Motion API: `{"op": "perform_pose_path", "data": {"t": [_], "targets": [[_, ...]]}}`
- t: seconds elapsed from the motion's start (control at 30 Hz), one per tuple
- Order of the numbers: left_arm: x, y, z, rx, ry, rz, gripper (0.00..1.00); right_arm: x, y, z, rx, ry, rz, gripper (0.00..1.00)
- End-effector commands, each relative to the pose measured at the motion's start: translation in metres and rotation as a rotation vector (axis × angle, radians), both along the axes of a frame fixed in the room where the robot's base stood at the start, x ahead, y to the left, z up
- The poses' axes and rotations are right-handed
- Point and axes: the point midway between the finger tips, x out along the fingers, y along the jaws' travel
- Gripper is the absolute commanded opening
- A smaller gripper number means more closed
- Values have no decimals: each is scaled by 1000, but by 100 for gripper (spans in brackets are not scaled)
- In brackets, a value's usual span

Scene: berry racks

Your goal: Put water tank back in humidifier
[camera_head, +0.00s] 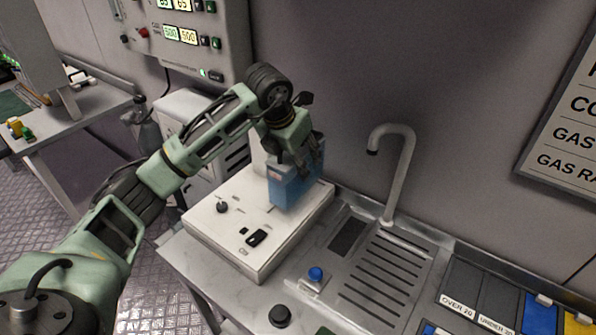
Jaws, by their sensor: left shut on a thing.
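The water tank (287,189) is a blue box with a small red and white label. It is upright at the back right of the white humidifier (225,238), which has a knob and switches on top. My left gripper (305,160) comes down from above and is shut on the top of the tank. The tank's lower edge is at or just above the humidifier's top; I cannot tell whether it is seated. My right gripper is out of view.
A grey tap (394,180) rises behind a slotted drain (384,275) to the right. A blue button (316,274) and a black knob (280,315) are in front of it. A control panel (190,35) hangs on the wall behind. Sorting bins (537,316) lie at the far right.

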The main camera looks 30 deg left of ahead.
Motion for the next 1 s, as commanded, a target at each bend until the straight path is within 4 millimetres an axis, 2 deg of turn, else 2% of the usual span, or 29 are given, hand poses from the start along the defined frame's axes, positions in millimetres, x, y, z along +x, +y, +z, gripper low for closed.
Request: {"op": "perform_pose_path", "data": {"t": [0.17, 0.33, 0.43, 0.63, 0.67, 0.83, 1.0], "targets": [[1, 0, -7, -2, -7, 0, 0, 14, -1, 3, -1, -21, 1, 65], [1, -1, -29, -2, -4, -1, 0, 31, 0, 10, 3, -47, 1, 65], [1, -1, -37, -2, -7, -2, 0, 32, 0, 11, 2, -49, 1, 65], [1, 0, -38, -3, -8, -2, 0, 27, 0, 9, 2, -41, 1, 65], [0, 0, -41, 0, -1, -2, 49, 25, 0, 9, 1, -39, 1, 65], [0, 0, -41, -1, -2, -1, 64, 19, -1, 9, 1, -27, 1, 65], [0, 0, -40, -1, -2, -1, 65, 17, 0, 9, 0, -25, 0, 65]]}}
